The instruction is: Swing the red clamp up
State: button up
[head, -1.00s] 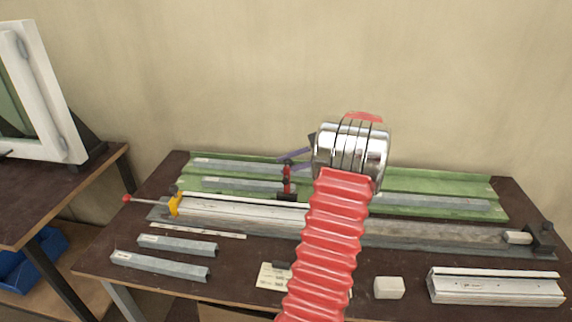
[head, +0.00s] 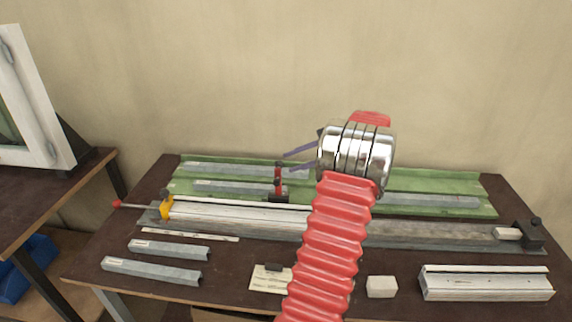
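The red clamp (head: 278,179) is a small red and dark upright part on a black base, behind the white profile (head: 250,213) on the bench. Red shows along its height, and its exact tilt is hard to tell at this size. My gripper (head: 288,163) shows as two thin purple fingers just right of the clamp's upper part. The fingers are spread with a gap between them and nothing visible in it. They look apart from the clamp, but the depth is unclear. My wrist and red arm hide the bench's middle right of the clamp.
Green channels (head: 430,183) with grey bars lie behind. A yellow clamp (head: 166,207) with a red-knobbed handle sits at the left end, a black stop (head: 529,234) at the right. Loose bars (head: 150,270), a card (head: 268,279), a white block (head: 381,287) and a profile piece (head: 486,284) lie in front.

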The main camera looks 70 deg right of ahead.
jog(key=shift+v, duration=0.95)
jog(key=shift+c, duration=0.2)
